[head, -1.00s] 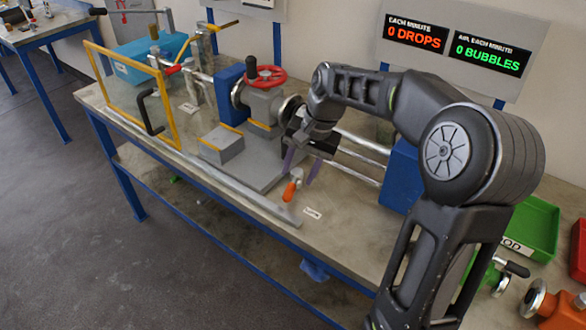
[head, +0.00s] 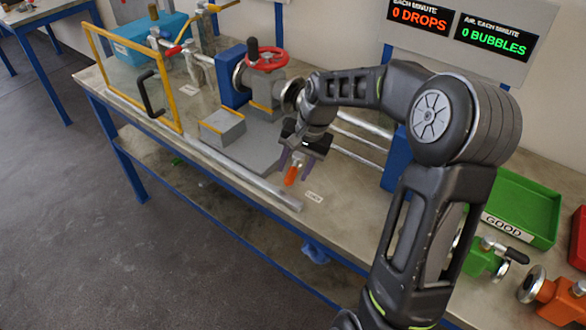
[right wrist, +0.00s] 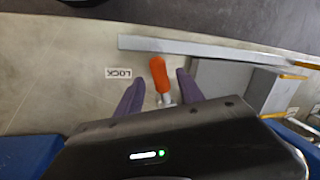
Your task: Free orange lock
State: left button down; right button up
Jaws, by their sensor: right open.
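The orange lock handle (head: 291,176) stands on the bench by its small metal base, near the label reading LOCK (head: 314,197). In the right wrist view the orange lock handle (right wrist: 158,73) shows with its metal pivot (right wrist: 165,99) between the purple fingers. My right gripper (head: 299,170) is open, its two purple fingers on either side of the lock and pointing down toward it. In the right wrist view the gripper (right wrist: 163,92) has clear gaps on both sides of the handle. My left gripper does not show.
A metal rail (head: 245,181) runs along the bench's front edge beside the lock. A grey block (head: 222,127), a red handwheel (head: 267,59) and a yellow frame (head: 178,95) stand to the left. A green tray (head: 520,208) marked GOOD lies at the right.

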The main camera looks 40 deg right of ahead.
jog(key=shift+w+a+f, duration=0.1)
jog(key=shift+w+f, duration=0.05)
jog(key=shift+f, duration=0.55)
grip_shut()
dwell(1.0)
